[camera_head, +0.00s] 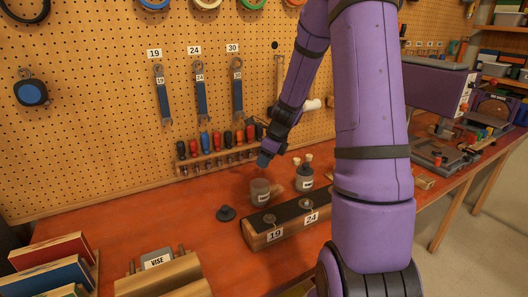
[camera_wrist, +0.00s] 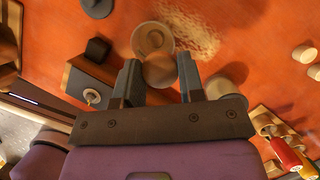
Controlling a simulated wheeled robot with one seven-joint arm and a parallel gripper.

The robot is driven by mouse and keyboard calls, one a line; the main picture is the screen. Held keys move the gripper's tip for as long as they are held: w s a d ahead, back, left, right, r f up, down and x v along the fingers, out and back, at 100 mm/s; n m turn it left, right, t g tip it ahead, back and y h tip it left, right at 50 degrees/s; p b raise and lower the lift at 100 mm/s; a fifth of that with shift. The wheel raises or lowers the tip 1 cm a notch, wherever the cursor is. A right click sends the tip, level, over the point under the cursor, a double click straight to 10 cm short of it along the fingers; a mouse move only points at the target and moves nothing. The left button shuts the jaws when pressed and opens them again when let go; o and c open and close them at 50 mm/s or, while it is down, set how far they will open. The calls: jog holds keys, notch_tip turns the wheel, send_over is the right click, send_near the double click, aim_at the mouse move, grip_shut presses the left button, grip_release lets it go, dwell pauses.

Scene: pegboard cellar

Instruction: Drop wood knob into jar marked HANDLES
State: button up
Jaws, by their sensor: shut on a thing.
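My gripper (camera_head: 264,161) points down above the bench, over the open jar. In the wrist view my gripper (camera_wrist: 160,82) is shut on a round brown wood knob (camera_wrist: 160,70), held between its two fingers. The knob cannot be made out in the head view. A grey, open-topped jar (camera_head: 260,191) with a white label stands just below the gripper, apart from it. In the wrist view the jar's mouth (camera_wrist: 152,37) lies just beyond the knob, which overlaps its near rim. The label's writing is too small to read.
A second labelled jar (camera_head: 305,180), dark on top, stands right of the first. A dark lid (camera_head: 226,213) lies to the left. A wooden block (camera_head: 258,240) marked 19 and 24 is in front. Two pale knobs (camera_wrist: 305,53) (camera_wrist: 315,72) lie on the bench. A screwdriver rack (camera_head: 215,160) stands behind.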

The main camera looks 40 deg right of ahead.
jog(key=shift+f, duration=0.85)
jog(key=o, duration=1)
jog(key=shift+r, duration=0.15)
jog(key=v, duration=1)
jog(key=shift+s+r, duration=0.1)
jog(key=shift+r, duration=0.15)
